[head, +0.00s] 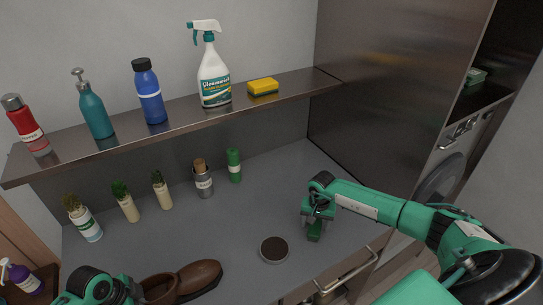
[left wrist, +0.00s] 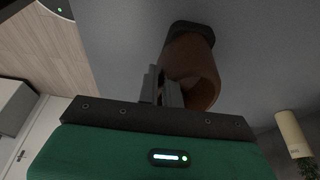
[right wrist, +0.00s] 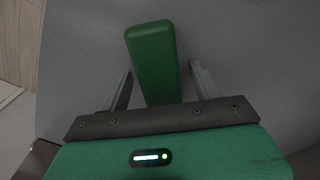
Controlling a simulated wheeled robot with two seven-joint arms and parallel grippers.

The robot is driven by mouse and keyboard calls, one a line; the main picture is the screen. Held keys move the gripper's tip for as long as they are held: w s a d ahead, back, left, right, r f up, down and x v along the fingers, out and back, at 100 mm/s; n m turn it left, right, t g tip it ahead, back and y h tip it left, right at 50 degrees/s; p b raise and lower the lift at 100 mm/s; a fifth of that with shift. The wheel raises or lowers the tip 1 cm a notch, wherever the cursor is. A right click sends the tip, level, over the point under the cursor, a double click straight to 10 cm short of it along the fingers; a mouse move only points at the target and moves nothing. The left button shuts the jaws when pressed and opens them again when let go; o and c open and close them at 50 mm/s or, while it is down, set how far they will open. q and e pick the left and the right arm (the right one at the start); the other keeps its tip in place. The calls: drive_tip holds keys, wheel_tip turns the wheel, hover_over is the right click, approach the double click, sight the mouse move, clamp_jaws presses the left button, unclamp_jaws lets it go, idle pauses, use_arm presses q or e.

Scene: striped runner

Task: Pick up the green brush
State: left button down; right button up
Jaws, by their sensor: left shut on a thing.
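The green brush (head: 314,232) lies on the grey counter below my right gripper (head: 318,212). In the right wrist view the brush (right wrist: 153,62) is a long green block with rounded edges. It reaches in between the two fingers of my right gripper (right wrist: 163,88), which is open with a gap on each side. My left gripper (left wrist: 162,88) is shut on the upper edge of a brown shoe (left wrist: 196,72). In the head view the shoe (head: 198,276) is at the bottom left, partly hidden by my left arm.
A round dark-topped tin (head: 274,250) stands left of the brush. A shelf (head: 185,119) with bottles and a yellow sponge (head: 263,88) overhangs the counter.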

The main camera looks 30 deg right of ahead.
sight(316, 223)
drive_tip(key=c, duration=1)
wheel_tip(316, 223, up, 10)
drive_tip(key=shift+r, duration=0.1)
drive_tip(key=shift+c, duration=0.2)
